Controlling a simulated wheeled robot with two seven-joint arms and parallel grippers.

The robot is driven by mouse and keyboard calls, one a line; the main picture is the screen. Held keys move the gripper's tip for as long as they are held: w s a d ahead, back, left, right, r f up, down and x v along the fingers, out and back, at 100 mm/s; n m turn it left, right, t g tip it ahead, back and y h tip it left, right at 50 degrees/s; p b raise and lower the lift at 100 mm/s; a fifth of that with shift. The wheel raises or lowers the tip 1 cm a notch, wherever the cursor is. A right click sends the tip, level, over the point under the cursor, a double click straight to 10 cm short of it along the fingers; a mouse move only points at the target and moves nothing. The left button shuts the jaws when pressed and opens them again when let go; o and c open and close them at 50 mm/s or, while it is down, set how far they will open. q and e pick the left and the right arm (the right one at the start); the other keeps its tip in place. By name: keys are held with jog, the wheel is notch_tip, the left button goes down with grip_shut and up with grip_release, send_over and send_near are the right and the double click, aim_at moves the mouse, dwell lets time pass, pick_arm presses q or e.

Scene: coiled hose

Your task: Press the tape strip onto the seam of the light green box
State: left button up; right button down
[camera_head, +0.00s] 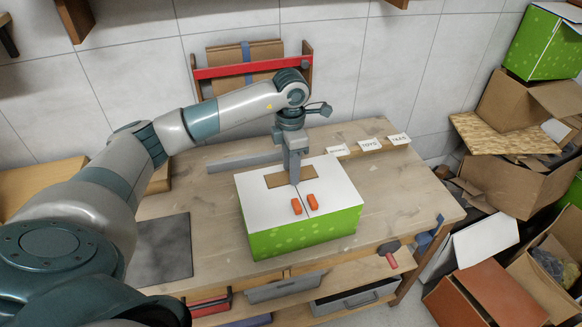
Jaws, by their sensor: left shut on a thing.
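The light green box (307,233) stands on the workbench with its white top facing up. The seam (304,190) runs front to back between its two white flaps. A brown tape strip (276,181) lies crosswise over the seam toward the back of the top. My left gripper (294,182) points straight down from above and is shut on the tape strip. Its fingers hide the middle of the strip, and I cannot tell whether the strip is flat against the box. Two small orange blocks (297,206) sit on the top, one on each side of the seam. My right gripper is out of view.
The wooden workbench (400,190) has free room right of the box. A dark mat (160,248) lies to the left. Labelled holders (370,144) stand at the back edge. A red-handled tool (389,249) hangs at the front. Cardboard boxes (519,187) pile up at the right.

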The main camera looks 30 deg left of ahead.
pick_arm(q)
jog(key=shift+f, duration=0.2)
jog(key=o, duration=1.1)
jog(key=shift+s+r, duration=0.1)
jog(key=shift+r, duration=0.1)
jog(key=shift+w+r, duration=0.2)
jog(key=shift+r, duration=0.2)
notch_tip(320, 180, up, 17)
jog(key=b, duration=0.3)
jog(key=shift+f, duration=0.2)
jog(key=shift+s+f, duration=0.1)
jog(key=shift+s, duration=0.05)
